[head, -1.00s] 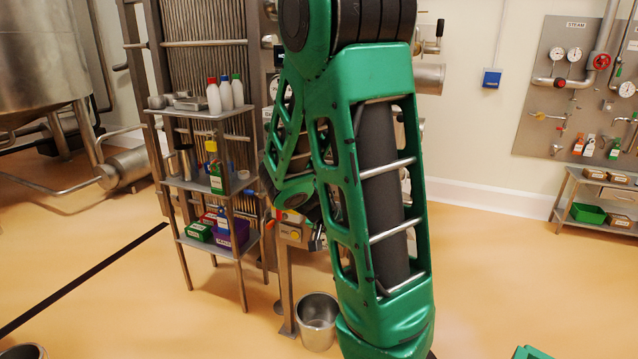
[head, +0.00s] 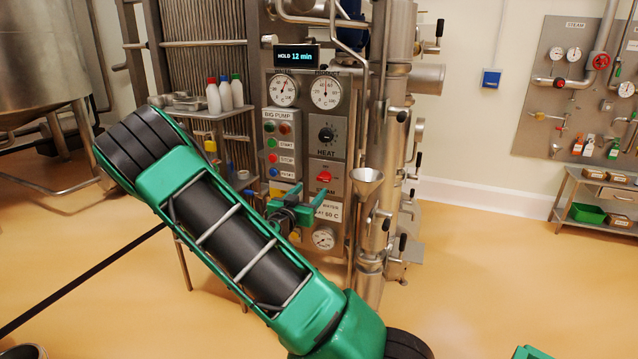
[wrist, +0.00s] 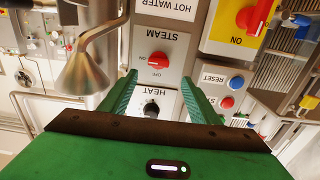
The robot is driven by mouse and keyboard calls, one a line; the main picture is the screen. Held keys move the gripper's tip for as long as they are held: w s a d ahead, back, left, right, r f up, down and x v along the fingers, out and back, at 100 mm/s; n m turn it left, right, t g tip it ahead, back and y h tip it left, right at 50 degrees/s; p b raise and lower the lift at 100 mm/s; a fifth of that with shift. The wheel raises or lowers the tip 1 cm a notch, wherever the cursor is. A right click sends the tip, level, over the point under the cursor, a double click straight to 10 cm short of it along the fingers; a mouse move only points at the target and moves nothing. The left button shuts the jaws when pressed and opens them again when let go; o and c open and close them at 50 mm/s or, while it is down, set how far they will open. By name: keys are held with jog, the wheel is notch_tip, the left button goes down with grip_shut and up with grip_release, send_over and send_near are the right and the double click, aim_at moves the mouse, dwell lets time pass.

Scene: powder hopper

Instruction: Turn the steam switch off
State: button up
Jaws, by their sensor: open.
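The steam switch is a red knob (wrist: 158,58) on a grey plate marked STEAM, upside down in the wrist view. Its handle lies roughly sideways there, and a small OFF mark sits on the side toward the HEAT plate. In the head view the red switch (head: 324,180) is on the steel panel below the HEAT dial, partly unclear behind my fingers. My gripper (wrist: 160,78) is open and empty, its green fingers on either side of the line to the switch. In the head view my gripper (head: 318,206) is close in front of the panel; contact cannot be told.
A black HEAT dial (wrist: 151,108) sits beside the steam plate. A steel funnel (head: 367,182) stands right of the panel. Shelves with bottles (head: 226,95) are left.

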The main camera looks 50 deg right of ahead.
aim_at(322, 179)
jog(key=x, duration=1)
jog(key=shift+s+d, duration=0.1)
jog(key=c, duration=1.1)
